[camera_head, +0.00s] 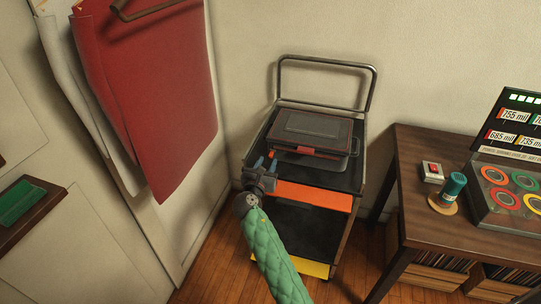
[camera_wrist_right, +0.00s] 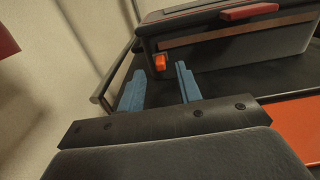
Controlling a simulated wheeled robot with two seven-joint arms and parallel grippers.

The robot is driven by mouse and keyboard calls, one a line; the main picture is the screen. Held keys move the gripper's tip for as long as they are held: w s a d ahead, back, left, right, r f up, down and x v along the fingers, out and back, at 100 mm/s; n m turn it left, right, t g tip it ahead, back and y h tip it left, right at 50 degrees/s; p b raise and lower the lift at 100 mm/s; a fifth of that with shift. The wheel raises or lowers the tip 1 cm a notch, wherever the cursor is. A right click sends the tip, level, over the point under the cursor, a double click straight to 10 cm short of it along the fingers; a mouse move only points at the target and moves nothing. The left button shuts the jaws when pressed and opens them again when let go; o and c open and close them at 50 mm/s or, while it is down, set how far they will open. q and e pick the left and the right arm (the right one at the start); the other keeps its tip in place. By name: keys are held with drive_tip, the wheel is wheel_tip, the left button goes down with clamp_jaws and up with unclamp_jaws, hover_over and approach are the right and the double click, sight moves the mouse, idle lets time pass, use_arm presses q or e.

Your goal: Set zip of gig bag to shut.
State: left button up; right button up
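The gig bag (camera_head: 312,126) is a dark grey case with reddish edging, lying flat on the top of a cart. Its red handle (camera_wrist_right: 250,11) is on the near side. In the right wrist view a brownish strip (camera_wrist_right: 235,30) runs along its side, and a small orange tab (camera_wrist_right: 160,63), perhaps the zip pull, sits near the left end. My right gripper (camera_head: 266,160) is at the cart's left edge, just short of the bag. Its blue fingers (camera_wrist_right: 160,86) are apart with nothing between them; the orange tab is beyond them. My left gripper is not in view.
The cart (camera_head: 325,196) has a raised metal push bar (camera_head: 328,61) at the back and an orange front edge. A wooden table (camera_head: 420,205) to the right bears a red-and-white box (camera_head: 432,171) and a teal canister (camera_head: 453,186). A red cloth (camera_head: 150,95) hangs at left.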

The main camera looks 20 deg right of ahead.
sight(270, 157)
drive_tip(key=shift+x, duration=2.05)
clamp_jaws()
